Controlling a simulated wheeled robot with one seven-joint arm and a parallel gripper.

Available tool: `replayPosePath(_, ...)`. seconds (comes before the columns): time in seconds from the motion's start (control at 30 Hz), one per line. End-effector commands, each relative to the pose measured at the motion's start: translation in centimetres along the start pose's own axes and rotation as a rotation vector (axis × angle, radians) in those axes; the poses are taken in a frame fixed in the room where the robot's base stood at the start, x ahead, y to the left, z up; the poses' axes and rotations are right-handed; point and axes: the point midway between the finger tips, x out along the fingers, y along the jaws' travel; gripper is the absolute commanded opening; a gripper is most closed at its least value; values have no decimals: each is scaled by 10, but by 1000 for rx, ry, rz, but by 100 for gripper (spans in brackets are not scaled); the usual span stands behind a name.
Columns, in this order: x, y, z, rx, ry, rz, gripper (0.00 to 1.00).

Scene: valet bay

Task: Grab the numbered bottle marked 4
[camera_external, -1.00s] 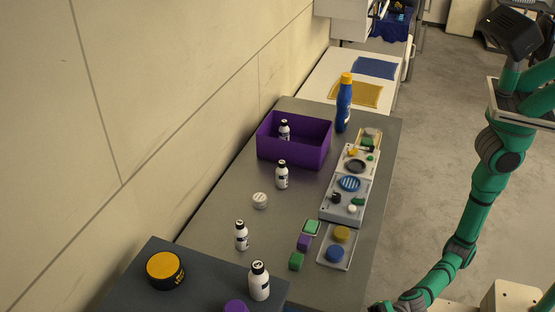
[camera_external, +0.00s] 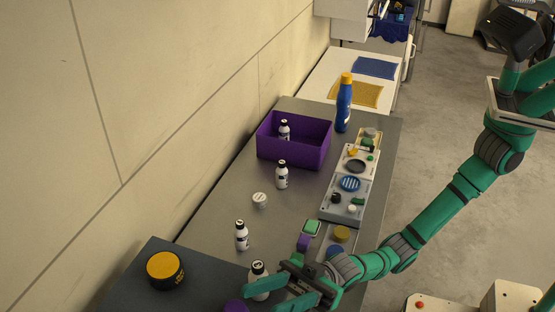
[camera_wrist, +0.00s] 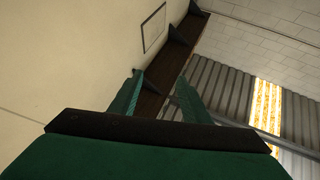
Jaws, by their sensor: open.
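Several white bottles with black caps stand upright, and I cannot read the marks on them, so I cannot tell which is 4. One bottle (camera_external: 284,130) is inside the purple bin, one bottle (camera_external: 282,178) stands just in front of it, and one bottle (camera_external: 242,238) stands nearer on the grey table. In the wrist view my gripper (camera_wrist: 160,97) faces wall and ceiling; no bottle shows.
The purple bin (camera_external: 312,156) stands by a blue bottle with a yellow cap (camera_external: 344,108). A white round item (camera_external: 260,200) lies mid-table. Trays (camera_external: 345,211) with small parts line the right edge. A black and yellow tub (camera_external: 165,270) sits at the front left by the wall.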

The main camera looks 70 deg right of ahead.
Motion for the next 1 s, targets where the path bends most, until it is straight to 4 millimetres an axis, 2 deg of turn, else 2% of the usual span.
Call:
replayPosePath(0.03,12,16,-27,82,40,12,43)
replayPosePath(0.2,36,78,-110,416,172,48,43)
replayPosePath(0.3,37,120,-149,653,232,69,43)
replayPosePath(0.4,26,160,-162,888,245,99,43)
replayPosePath(0.53,-2,205,-151,1168,216,167,43)
replayPosePath(0.67,-45,248,-121,1436,175,285,43)
replayPosePath(0.87,-141,311,-62,1871,176,566,43)
replayPosePath(1.0,-225,345,-21,2166,259,813,43)
